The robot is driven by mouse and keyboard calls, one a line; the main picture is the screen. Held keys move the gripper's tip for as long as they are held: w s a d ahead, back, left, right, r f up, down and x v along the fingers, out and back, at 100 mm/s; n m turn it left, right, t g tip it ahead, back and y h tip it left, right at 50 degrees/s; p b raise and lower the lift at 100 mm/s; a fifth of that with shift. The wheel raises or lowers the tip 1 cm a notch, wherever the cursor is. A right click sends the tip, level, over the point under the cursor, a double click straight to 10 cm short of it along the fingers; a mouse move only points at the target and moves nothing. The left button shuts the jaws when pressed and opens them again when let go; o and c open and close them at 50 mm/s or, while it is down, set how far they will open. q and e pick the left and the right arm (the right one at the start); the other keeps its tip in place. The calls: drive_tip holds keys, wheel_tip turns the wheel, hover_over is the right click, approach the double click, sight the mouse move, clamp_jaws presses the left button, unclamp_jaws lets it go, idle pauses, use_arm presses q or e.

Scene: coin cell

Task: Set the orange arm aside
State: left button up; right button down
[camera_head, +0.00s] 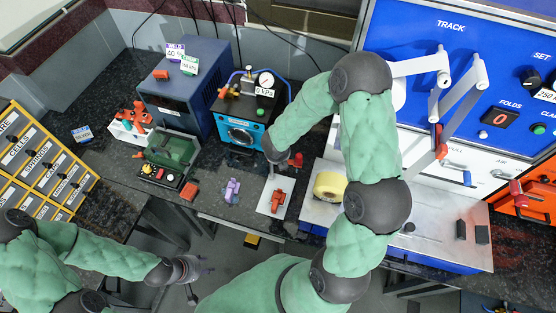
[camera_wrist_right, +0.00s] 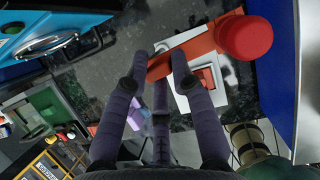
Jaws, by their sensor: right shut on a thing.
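The orange arm (camera_wrist_right: 205,45) is a flat orange-red bar with a round red knob at one end, seen at the top of the right wrist view. My right gripper (camera_wrist_right: 160,62) is shut on this bar, with fingers on both sides of it. In the head view the right gripper (camera_head: 277,158) is above the bench, in front of the blue gauge box, and the red knob (camera_head: 297,159) shows beside it. My left gripper (camera_head: 194,270) is empty, apart from everything, at the lower left in front of the bench; its fingers look spread.
Below the right gripper, a white plate (camera_head: 264,208) bears an orange fixture (camera_head: 278,201). A purple piece (camera_head: 231,191) and a red piece (camera_head: 189,190) lie to its left. A yellow roll (camera_head: 329,186) stands to the right. The blue gauge box (camera_head: 243,122) is behind.

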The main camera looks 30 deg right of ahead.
drive_tip(key=n, duration=0.1)
drive_tip(key=n+y, duration=0.1)
drive_tip(key=n, duration=0.2)
drive_tip(key=shift+w+d+f+t+y, duration=0.2)
drive_tip(key=shift+f+t+y, duration=0.1)
drive_tip(key=shift+t, duration=0.1)
drive_tip(key=shift+w+d+n+y+p, duration=0.15)
drive_tip(key=shift+n+y+p, duration=0.1)
drive_tip(key=shift+n, duration=0.5)
drive_tip(key=shift+w+a+n+y+p, duration=0.15)
drive_tip(key=shift+n+y, duration=0.1)
drive_tip(key=shift+n, duration=0.5)
drive_tip(key=shift+d, duration=0.1)
drive_tip(key=c, duration=1.1)
unclamp_jaws()
drive_tip(key=shift+o, duration=0.3)
drive_tip(key=shift+d+r, duration=0.15)
drive_tip(key=shift+w, duration=0.1)
drive_tip(key=shift+r, duration=0.15)
